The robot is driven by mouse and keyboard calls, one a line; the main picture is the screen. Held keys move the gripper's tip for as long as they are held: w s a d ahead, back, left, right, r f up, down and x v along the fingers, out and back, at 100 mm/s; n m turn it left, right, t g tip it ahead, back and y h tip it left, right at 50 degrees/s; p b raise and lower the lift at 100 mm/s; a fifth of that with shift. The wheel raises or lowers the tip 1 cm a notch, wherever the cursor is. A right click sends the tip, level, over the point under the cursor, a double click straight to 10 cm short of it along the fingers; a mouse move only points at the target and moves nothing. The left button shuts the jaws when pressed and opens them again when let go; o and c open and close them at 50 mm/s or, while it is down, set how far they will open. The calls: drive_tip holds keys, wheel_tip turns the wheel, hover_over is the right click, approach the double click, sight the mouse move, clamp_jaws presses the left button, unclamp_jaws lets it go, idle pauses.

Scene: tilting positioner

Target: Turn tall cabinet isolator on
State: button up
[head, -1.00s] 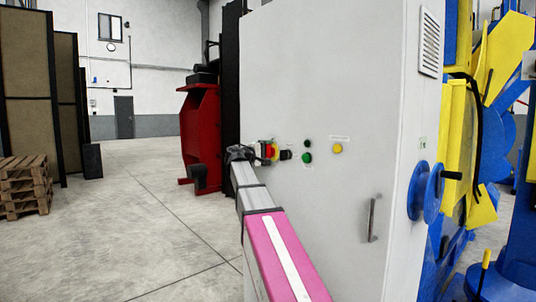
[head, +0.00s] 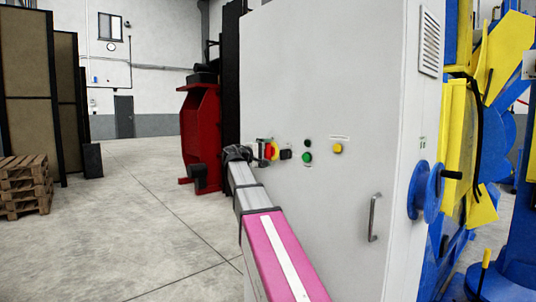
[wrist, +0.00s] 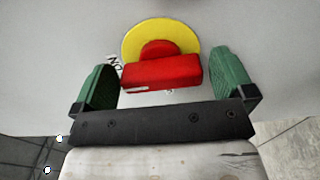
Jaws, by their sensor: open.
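The isolator is a red handle (wrist: 162,72) on a round yellow plate (wrist: 160,36), on the front of the tall grey cabinet (head: 330,75). In the head view the isolator (head: 271,151) is at the cabinet's left side, partly covered by my gripper. My gripper (wrist: 168,65) is open, with one green-padded finger on each side of the red handle. The handle lies nearly level across the wrist view, slightly tilted. Printed letters that look like "ON" (wrist: 114,62) show beside the plate, by the left finger.
Right of the isolator are a black knob (head: 286,154), two green buttons (head: 307,157) and a yellow button (head: 337,148). A door handle (head: 374,218) is lower right. A blue handwheel (head: 425,190) is on the cabinet's side. Open floor (head: 140,200) lies left.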

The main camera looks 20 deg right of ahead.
drive_tip(key=v, duration=0.9)
drive_tip(key=shift+a, duration=0.25)
drive_tip(key=shift+s+f, duration=0.1)
drive_tip(key=shift+s, duration=0.05)
drive_tip(key=s+f+g+y, duration=0.1)
drive_tip(key=s+f+y, duration=0.3)
drive_tip(key=f, duration=1.3)
drive_tip(key=s+f+g+y, duration=0.2)
drive_tip(key=s+f+y, duration=0.15)
drive_tip(key=f, duration=1.45)
drive_tip(key=s+a+f+m+g+y, duration=0.2)
drive_tip(key=s+a+f+y, duration=0.1)
drive_tip(key=s+f, duration=0.5)
drive_tip(key=s+a+f+m+g+y, duration=0.1)
drive_tip(key=s+f+y, duration=0.5)
drive_tip(key=f, duration=0.8)
drive_tip(key=s+a+m, duration=0.1)
drive_tip(key=s+a, duration=0.1)
drive_tip(key=s, duration=0.1)
drive_tip(key=shift+s+a+f+g, duration=0.2)
drive_tip(key=shift+s+a+g, duration=0.05)
drive_tip(key=shift+g, duration=0.15)
